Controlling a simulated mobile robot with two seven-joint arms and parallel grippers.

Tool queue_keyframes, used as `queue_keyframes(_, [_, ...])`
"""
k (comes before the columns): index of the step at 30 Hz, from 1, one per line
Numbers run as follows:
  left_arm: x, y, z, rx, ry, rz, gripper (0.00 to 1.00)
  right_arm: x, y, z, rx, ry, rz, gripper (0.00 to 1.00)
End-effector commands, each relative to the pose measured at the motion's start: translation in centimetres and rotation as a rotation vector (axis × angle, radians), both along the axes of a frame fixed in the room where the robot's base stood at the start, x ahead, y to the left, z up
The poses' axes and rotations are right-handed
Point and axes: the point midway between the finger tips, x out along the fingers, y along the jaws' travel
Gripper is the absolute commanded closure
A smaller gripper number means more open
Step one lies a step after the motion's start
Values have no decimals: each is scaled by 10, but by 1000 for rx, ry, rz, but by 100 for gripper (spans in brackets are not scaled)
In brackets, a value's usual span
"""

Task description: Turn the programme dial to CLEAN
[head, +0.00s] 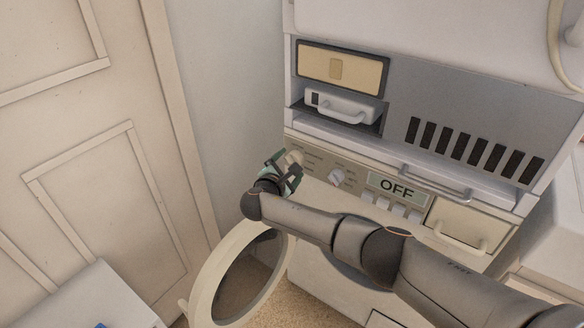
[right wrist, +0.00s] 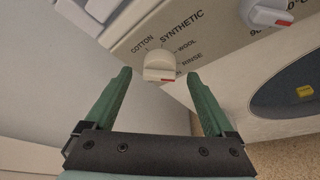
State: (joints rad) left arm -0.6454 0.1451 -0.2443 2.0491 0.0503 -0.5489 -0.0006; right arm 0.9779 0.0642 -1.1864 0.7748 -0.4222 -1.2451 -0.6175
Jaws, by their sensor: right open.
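The programme dial (right wrist: 159,64) is a cream knob with a red mark, on the washer's control panel. The labels COTTON, SYNTHETIC, WOOL and RINSE run around it. Its red mark is at its lower side, near a partly hidden label ending in N. The dial also shows at the panel's left end in the head view (head: 293,157). My right gripper (right wrist: 159,74) is open, its green fingers on either side of the dial; I cannot tell whether they touch it. It also shows in the head view (head: 284,173). My left gripper is out of view.
A second dial (head: 337,177) sits to the right, then a display (head: 397,188) reading OFF, with buttons below. The round washer door (head: 204,277) hangs open below my right arm. A drawer with a handle (head: 343,106) is above. A wall is at the left.

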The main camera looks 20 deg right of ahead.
Motion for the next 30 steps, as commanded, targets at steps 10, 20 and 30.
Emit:
queue_keyframes(10, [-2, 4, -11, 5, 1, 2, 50, 20, -14, -7, 1, -1, 1, 12])
queue_keyframes(20, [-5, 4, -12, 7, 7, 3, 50, 21, -14, -7, 2, 0, 2, 15])
queue_keyframes(30, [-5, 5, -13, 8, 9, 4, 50, 20, -14, -7, 1, -1, 1, 53])
